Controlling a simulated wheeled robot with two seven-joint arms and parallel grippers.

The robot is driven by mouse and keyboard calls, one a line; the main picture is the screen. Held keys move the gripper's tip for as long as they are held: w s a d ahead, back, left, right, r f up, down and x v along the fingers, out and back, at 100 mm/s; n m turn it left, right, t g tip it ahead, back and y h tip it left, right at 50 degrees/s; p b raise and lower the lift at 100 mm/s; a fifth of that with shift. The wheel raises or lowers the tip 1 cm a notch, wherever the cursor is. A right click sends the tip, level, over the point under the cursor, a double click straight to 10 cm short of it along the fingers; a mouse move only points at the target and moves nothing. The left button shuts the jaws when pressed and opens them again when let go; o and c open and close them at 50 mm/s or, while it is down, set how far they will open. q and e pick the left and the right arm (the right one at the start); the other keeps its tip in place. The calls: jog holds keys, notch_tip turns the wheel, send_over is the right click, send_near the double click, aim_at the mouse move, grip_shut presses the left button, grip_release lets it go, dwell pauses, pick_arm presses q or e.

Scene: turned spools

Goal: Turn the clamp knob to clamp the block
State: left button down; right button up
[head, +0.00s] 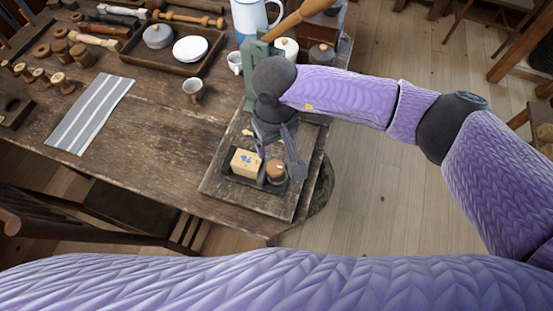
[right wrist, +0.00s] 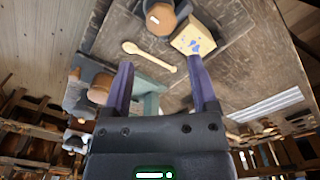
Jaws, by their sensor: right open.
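The pale yellow block (head: 246,163) with blue marks sits in a dark clamp frame (head: 268,187) on a wooden board. The round brown wooden clamp knob (head: 276,172) is just right of the block. In the right wrist view, the knob (right wrist: 160,18) and block (right wrist: 193,38) lie beyond the fingertips. My right gripper (head: 277,156) is open and empty above the clamp, its fingers spread. It also shows in the right wrist view (right wrist: 162,75), with nothing between the fingers. I cannot tell the exact gap between block and jaw. My left gripper is not in view.
A wooden spoon (right wrist: 150,55) lies on the board near the clamp. A green press (head: 250,85) with a long wooden handle stands behind my right arm.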

aim_at(275, 165)
notch_tip(275, 165, down, 9)
jog(key=shift+f+b, duration=0.1)
jog(key=shift+b, duration=0.85)
jog(key=shift+f, duration=0.35)
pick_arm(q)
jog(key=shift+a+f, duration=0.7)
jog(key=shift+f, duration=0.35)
pick_arm(e)
jog(key=c, duration=1)
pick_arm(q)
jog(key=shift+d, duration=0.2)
